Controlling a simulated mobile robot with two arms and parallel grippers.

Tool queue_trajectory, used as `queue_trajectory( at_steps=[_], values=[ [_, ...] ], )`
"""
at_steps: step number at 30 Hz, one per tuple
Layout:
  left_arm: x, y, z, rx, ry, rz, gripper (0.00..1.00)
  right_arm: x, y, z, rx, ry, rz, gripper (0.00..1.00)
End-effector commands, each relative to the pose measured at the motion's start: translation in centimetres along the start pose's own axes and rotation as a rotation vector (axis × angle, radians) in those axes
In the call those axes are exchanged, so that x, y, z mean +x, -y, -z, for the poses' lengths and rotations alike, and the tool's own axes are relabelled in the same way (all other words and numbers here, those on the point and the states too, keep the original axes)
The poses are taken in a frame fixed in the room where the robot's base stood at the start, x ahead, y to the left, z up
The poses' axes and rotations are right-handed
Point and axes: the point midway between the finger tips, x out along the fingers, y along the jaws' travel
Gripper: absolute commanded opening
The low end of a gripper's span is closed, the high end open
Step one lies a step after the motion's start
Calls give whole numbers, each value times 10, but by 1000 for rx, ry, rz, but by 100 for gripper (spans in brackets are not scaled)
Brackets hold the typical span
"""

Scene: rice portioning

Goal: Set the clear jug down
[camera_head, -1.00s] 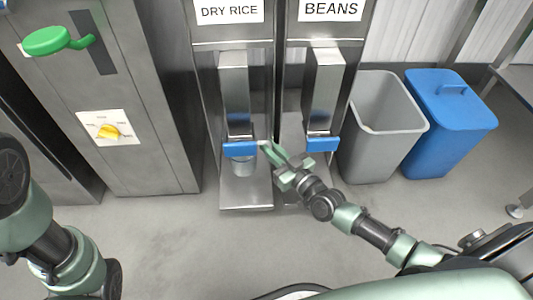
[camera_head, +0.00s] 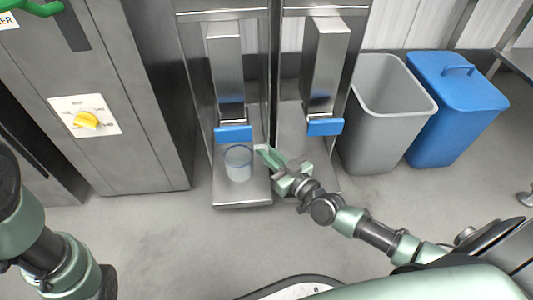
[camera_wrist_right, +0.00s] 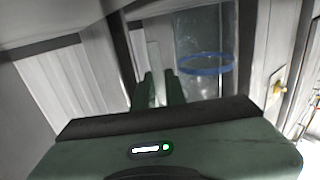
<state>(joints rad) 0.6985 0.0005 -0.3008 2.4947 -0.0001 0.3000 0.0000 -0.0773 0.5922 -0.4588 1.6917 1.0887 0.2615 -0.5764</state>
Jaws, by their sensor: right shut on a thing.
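The clear jug (camera_head: 238,165) stands upright over the metal tray (camera_head: 240,198) of the dispenser on the left, in front of its blue lever (camera_head: 233,134). I cannot tell whether its base touches the tray. My right gripper (camera_head: 264,153) is at the jug's right side and shut on it, seemingly at a handle. In the right wrist view the fingers (camera_wrist_right: 161,88) are close together, and the jug (camera_wrist_right: 204,35), with a blue band, is just beyond them. My left gripper is out of view; only part of that arm shows at lower left.
A second dispenser with a blue lever (camera_head: 325,126) stands to the right. A grey bin (camera_head: 378,120) and a blue lidded bin (camera_head: 455,105) are farther right. A steel cabinet with a yellow knob (camera_head: 87,120) is at left. The floor in front is clear.

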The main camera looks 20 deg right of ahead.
Motion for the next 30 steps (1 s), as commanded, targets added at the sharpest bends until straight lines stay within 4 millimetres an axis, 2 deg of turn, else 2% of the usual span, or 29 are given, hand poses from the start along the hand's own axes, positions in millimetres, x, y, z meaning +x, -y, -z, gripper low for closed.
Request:
queue_trajectory(
  at_steps=[3,4,5,17,20,30],
  values=[
    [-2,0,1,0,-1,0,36,0,0,-3,1,-1,0,0],
    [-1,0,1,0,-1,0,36,0,0,-2,1,0,0,17],
    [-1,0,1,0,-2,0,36,0,0,-2,1,0,0,21],
    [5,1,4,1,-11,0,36,-4,0,1,-1,2,0,21],
    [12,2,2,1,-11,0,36,-18,0,2,-2,5,0,21],
    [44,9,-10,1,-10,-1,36,-89,0,4,0,5,1,21]
  ],
)
